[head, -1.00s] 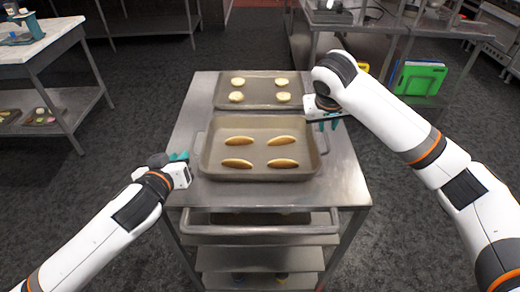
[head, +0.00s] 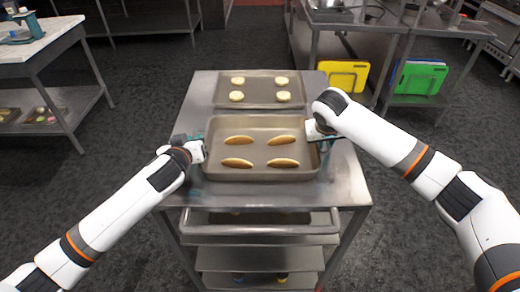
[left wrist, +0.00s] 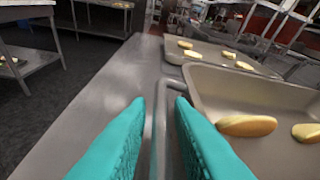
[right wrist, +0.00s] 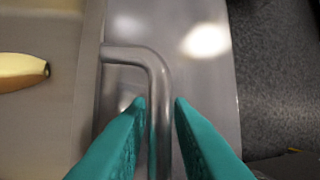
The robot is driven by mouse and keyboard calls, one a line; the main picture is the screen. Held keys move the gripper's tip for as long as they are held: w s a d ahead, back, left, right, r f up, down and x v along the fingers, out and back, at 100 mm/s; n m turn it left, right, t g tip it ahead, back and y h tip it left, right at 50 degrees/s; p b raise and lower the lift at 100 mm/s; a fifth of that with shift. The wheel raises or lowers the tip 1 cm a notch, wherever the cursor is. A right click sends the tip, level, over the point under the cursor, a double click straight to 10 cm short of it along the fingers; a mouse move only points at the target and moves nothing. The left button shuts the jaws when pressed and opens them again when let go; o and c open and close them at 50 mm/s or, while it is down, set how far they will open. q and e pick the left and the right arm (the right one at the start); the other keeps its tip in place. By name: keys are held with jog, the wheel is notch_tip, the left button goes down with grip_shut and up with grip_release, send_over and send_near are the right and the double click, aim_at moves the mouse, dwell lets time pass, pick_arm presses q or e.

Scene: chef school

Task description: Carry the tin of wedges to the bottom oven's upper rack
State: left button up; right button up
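The tin of wedges (head: 261,150), a grey rectangular tin with several golden wedges (head: 283,163), rests on the metal trolley top (head: 335,185). My left gripper (head: 203,148) is at its left side. In the left wrist view the open teal fingers (left wrist: 160,102) straddle the tin's left handle, with gaps beside it. My right gripper (head: 322,135) is at the tin's right side. In the right wrist view its open fingers (right wrist: 160,102) straddle the right handle bar (right wrist: 158,85), with gaps beside it.
A second tin (head: 260,90) with several pale round pieces lies right behind. The trolley has a front rail (head: 260,229) and lower shelves. Yellow (head: 343,76) and green (head: 420,78) boards stand under a bench at the back right. Open floor lies either side.

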pick_arm(q)
grip_shut()
pick_arm(e)
grip_shut()
pick_arm(q)
jog(key=shift+r, duration=0.2)
pick_arm(e)
jog(key=shift+w+r, duration=0.1)
jog(key=shift+r, duration=0.05)
